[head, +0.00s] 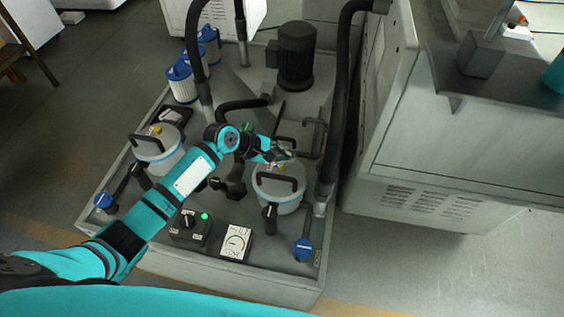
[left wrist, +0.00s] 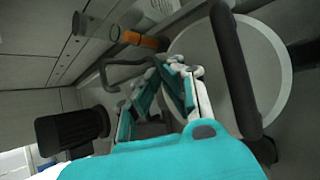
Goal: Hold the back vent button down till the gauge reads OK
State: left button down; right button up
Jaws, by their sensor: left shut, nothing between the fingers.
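My left gripper (head: 283,156) is shut and empty, over the far edge of the lid of the right canister (head: 290,207). In the left wrist view its fingertips (left wrist: 172,66) are beside the round pale lid (left wrist: 275,75) and its black handle (left wrist: 235,70). I cannot tell whether they touch anything, and no vent button shows clearly under them. A small yellow fitting (head: 157,129) is on the left canister (head: 160,160). The white gauge (head: 236,243) lies at the front of the machine; its reading is too small to make out. My right gripper is out of view.
A control box (head: 188,228) with a lit green lamp stands left of the gauge. A black motor (head: 296,55), thick black hoses (head: 343,100) and blue-topped filters (head: 181,82) stand behind. A grey cabinet (head: 430,180) stands close on the right.

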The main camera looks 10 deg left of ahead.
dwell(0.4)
pick_arm(q)
jog(key=shift+f, duration=0.4)
jog(key=shift+f, duration=0.5)
dwell(0.5)
jog(key=shift+f, duration=0.15)
dwell(1.7)
dwell(1.2)
jog(key=shift+r+p, duration=1.05)
jog(key=shift+p, duration=0.3)
